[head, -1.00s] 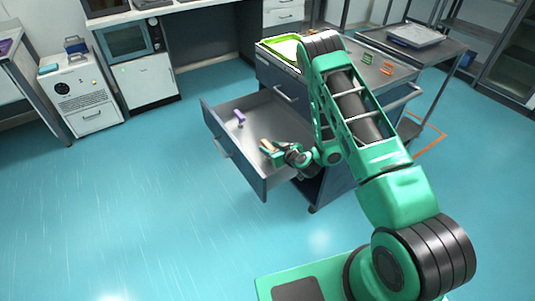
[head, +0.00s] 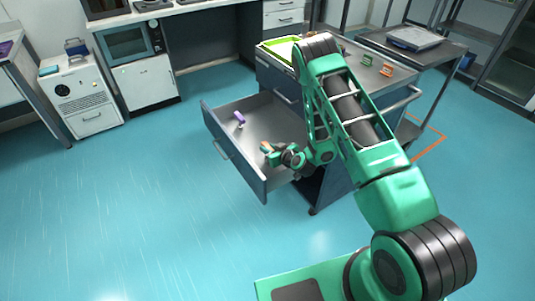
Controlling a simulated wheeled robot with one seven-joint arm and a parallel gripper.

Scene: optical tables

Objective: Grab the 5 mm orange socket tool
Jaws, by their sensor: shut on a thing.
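My gripper (head: 270,151) is over the open drawer (head: 250,176) of the cart, at the drawer's right side. It is shut on a small orange piece (head: 265,146), which looks like the orange socket tool. The piece shows just at the fingertips. Its size marking is too small to read, and my gripper hides part of it. I cannot tell whether it is clear of the drawer floor.
A purple piece (head: 239,119) lies in the drawer. A green piece (head: 367,59) and another orange piece (head: 386,70) stand on the cart top, near a green-rimmed tray (head: 268,43). The blue floor left of the drawer is clear.

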